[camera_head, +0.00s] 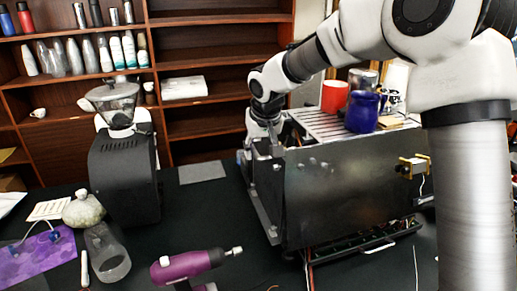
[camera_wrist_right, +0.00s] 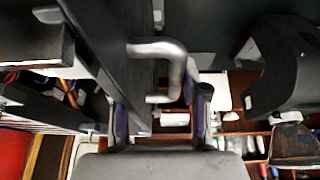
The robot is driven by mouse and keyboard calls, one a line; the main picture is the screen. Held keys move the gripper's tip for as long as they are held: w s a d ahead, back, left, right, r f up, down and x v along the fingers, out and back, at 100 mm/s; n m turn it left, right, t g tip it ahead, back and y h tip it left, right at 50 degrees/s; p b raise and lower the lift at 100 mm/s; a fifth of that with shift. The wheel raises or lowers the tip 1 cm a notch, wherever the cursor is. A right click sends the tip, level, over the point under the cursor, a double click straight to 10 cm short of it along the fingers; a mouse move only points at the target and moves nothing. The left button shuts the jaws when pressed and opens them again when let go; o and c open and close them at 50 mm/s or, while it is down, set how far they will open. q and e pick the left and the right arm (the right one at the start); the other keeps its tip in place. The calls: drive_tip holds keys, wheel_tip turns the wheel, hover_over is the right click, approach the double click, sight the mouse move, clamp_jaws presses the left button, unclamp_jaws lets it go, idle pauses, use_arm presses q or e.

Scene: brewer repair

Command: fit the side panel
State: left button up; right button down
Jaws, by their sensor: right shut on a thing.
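The brewer (camera_head: 350,190) is a dark metal box with a slatted top, standing on the right half of the table. The side panel (camera_head: 258,200), a narrow plate seen nearly edge-on, stands upright along the brewer's left side. In the right wrist view the panel (camera_wrist_right: 98,48) is a dark sheet with a bent grey handle (camera_wrist_right: 172,52). My right gripper (camera_head: 268,143) is at the panel's upper part, shut on its handle; its fingers also show in the wrist view (camera_wrist_right: 160,108). Whether the panel sits flush is hard to tell. My left gripper is out of view.
A red cup (camera_head: 334,97) and a blue jar (camera_head: 362,112) stand on the brewer's top. A black grinder (camera_head: 125,180) stands to the left. A purple drill (camera_head: 190,265) lies at the front. A grey mat (camera_head: 202,172) lies between grinder and brewer, with free table around it.

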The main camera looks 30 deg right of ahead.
idle(0.3)
drive_tip(key=c, duration=0.5)
unclamp_jaws()
drive_tip(key=shift+s+d, duration=0.1)
drive_tip(key=shift+s, duration=0.05)
drive_tip(key=v, duration=1.2)
